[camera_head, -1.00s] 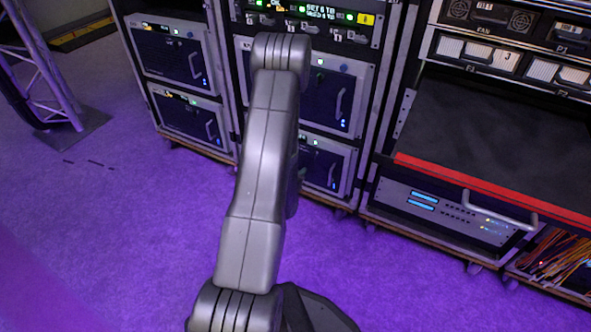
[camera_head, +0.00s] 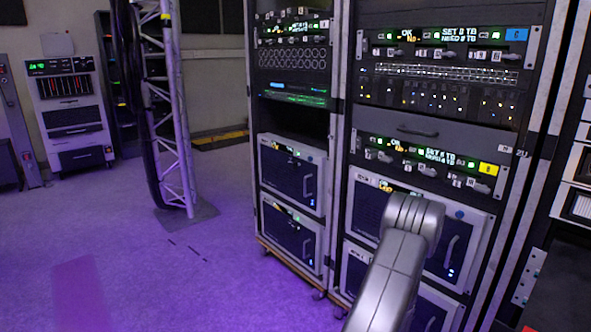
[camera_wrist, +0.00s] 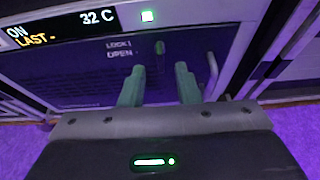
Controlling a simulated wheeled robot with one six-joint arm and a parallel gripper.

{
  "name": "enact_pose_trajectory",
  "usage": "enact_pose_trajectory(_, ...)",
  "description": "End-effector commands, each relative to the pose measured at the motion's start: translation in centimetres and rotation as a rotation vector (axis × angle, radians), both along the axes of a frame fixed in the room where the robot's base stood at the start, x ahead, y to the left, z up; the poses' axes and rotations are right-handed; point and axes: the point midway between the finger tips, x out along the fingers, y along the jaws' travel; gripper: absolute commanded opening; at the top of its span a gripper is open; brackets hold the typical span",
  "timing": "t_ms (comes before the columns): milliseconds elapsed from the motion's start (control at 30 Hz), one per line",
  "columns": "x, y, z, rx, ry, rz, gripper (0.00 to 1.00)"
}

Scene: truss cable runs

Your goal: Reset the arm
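My gripper (camera_wrist: 157,76) shows in the wrist view with its two green fingers apart and nothing between them. It faces a dark rack unit panel (camera_wrist: 75,82) marked LOCK and OPEN, with a small green knob (camera_wrist: 160,47) just beyond the fingertips. I cannot tell whether the fingers touch the panel. In the head view my grey arm reaches up from the lower right in front of a rack unit (camera_head: 367,212); the gripper is hidden behind the arm there.
A tall rack (camera_head: 345,120) with cable panels and lit displays stands close ahead. A narrower rack (camera_head: 262,165) is to its left. A truss tower (camera_head: 175,125) and a white cabinet (camera_head: 72,145) stand further left. The purple floor (camera_head: 150,280) at the left is open.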

Motion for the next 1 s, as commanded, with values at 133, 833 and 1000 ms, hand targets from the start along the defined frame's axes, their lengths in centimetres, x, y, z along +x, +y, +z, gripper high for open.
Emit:
enact_pose_trajectory(133, 1.4, -1.7, -1.1, -0.002, -0.001, 0.000, 0.29)
enact_pose_trajectory(833, 2.2, -2.6, -1.4, -0.001, 0.003, 0.000, 0.29)
enact_pose_trajectory(1000, 1.0, -1.1, -0.3, 0.001, 0.002, 0.002, 0.29)
